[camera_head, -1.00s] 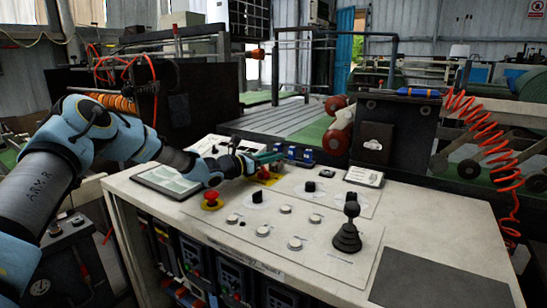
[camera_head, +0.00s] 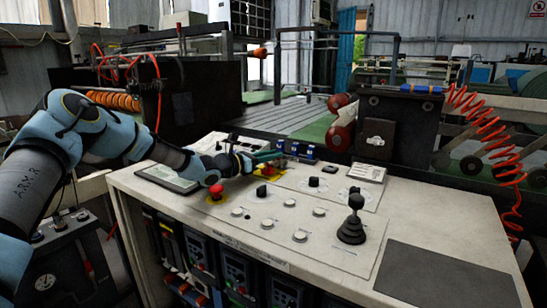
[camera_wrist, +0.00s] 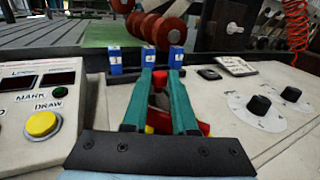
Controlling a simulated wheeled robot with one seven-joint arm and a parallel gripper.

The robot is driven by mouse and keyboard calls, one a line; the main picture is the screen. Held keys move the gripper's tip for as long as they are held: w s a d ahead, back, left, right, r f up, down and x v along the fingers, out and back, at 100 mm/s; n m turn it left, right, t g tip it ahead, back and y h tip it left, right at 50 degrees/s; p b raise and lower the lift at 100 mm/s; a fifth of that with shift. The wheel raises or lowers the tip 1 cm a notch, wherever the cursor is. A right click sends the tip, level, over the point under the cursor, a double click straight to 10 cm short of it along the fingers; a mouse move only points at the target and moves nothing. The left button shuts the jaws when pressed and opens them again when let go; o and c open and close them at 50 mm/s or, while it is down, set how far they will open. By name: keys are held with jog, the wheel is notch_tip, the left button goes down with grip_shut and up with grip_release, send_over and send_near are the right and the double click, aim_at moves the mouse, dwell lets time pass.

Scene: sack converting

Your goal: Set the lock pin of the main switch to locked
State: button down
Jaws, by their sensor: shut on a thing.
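The main switch is a red handle (camera_head: 267,171) on a yellow plate (camera_head: 270,178) near the back left of the pale console. In the wrist view its red part (camera_wrist: 203,128) and some yellow show between and beside the fingers. My gripper (camera_head: 270,155) reaches over the switch from the left. In the wrist view the two green fingers of my gripper (camera_wrist: 160,75) straddle the switch, with a small dark-and-red piece (camera_wrist: 160,78) between their tips. It looks like the lock pin, but the fingers partly hide it, and I cannot tell its setting.
Several blue numbered blocks (camera_wrist: 146,56) stand just beyond the fingertips. A red mushroom button (camera_head: 216,190), black knobs (camera_head: 314,182) and a black joystick (camera_head: 352,218) stand on the console. A display panel with a yellow button (camera_wrist: 41,123) lies left. The console's front right is clear.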

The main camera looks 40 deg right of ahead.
jog(key=c, duration=0.7)
grip_release()
jog(key=shift+a, duration=0.1)
jog(key=a+b, duration=0.1)
jog(key=a, duration=0.2)
jog(key=w+a+b, duration=0.1)
jog(key=a, duration=0.3)
jog(key=a+b, duration=0.1)
jog(key=a, duration=0.2)
jog(key=shift+w+a, duration=0.15)
jog(key=shift+a, duration=0.2)
jog(key=shift+r, duration=0.1)
